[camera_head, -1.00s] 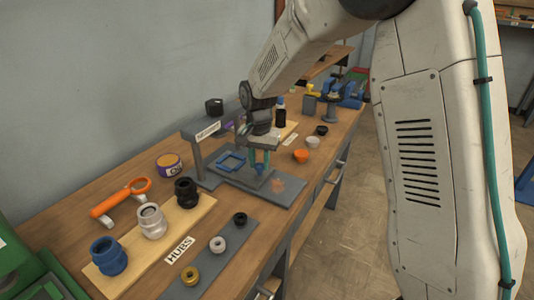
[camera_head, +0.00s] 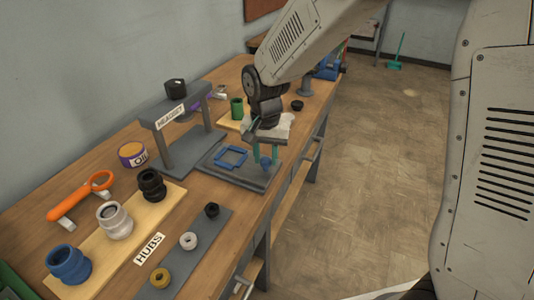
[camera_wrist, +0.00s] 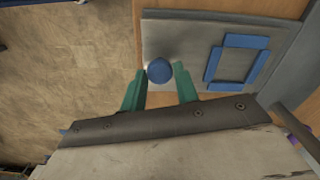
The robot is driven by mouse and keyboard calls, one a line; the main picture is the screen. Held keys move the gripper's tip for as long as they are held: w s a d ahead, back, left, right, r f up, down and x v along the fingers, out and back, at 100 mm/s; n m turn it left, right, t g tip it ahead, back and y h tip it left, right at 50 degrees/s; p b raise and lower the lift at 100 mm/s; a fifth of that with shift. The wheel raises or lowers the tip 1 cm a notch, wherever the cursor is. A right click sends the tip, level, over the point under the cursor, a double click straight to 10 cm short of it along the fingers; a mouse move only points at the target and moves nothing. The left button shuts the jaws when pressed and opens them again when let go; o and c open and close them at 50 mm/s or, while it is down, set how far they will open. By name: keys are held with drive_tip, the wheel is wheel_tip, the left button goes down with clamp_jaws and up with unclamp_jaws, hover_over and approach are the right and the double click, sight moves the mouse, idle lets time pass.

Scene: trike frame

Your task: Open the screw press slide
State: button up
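The screw press (camera_head: 176,155) is a grey frame labelled "HEADSET" with a dark cap on top. A flat grey slide plate (camera_head: 236,178) lies at its base. The plate carries a blue square outline (camera_head: 231,157) and a round blue knob (camera_head: 266,164). My gripper (camera_head: 266,155) is over the plate's near right side with its green fingers pointing down. In the wrist view the fingers (camera_wrist: 160,72) stand apart on either side of the knob (camera_wrist: 159,71), with narrow gaps to it. The plate (camera_wrist: 190,45) and outline (camera_wrist: 238,60) also show there.
A board labelled "HUBS" (camera_head: 119,241) bears blue, white and black hubs at the left front. A grey strip (camera_head: 185,262) with several rings lies beside it. The floor right of the bench is clear.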

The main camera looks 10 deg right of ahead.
drive_tip(key=o, duration=0.3)
wheel_tip(320, 180, up, 8)
drive_tip(key=shift+f, duration=0.1)
idle(0.4)
drive_tip(key=shift+s+n, duration=0.15)
drive_tip(key=shift+n, duration=0.25)
drive_tip(key=s+d+r+n, duration=0.1)
drive_tip(key=s+d+r, duration=0.1)
drive_tip(key=s+d, duration=0.3)
drive_tip(key=s+d+r+n+t, duration=0.1)
drive_tip(key=s+d+r, duration=0.2)
drive_tip(key=s, duration=0.9)
drive_tip(key=s+d+r+n, duration=0.1)
drive_tip(key=s+d+r, duration=0.2)
drive_tip(key=s+d, duration=0.5)
drive_tip(key=shift+s+d, duration=0.3)
drive_tip(key=shift+d, duration=0.05)
